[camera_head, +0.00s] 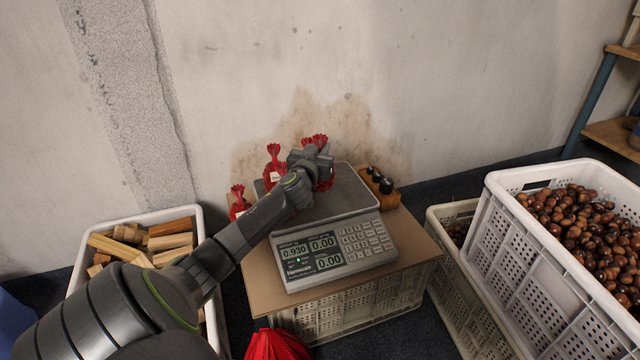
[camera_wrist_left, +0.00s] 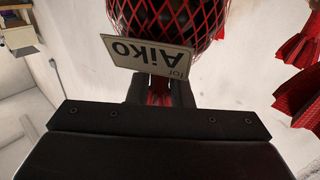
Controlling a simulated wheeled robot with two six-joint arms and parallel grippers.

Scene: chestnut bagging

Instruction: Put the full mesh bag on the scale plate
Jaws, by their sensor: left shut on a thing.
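My left gripper (camera_head: 312,160) is shut on the neck of a red mesh bag (camera_head: 325,184), above the scale plate (camera_head: 350,195). In the left wrist view the bag (camera_wrist_left: 165,18) is dark and round inside red netting. Its tag (camera_wrist_left: 150,54) reads "for Aiko", and its red neck sits between my fingers (camera_wrist_left: 158,92). In the head view my gripper hides much of the bag, so its contact with the plate is hidden. The scale (camera_head: 335,250) shows 0.930 on its left display. My right gripper is in neither view.
Two red bags (camera_head: 273,168) (camera_head: 238,204) stand left of the plate. A wooden holder with black-topped items (camera_head: 380,183) is at its right. A crate of wood blocks (camera_head: 82,262) stands left, a chestnut crate (camera_head: 510,260) right. Red mesh (camera_head: 275,346) lies at the bottom.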

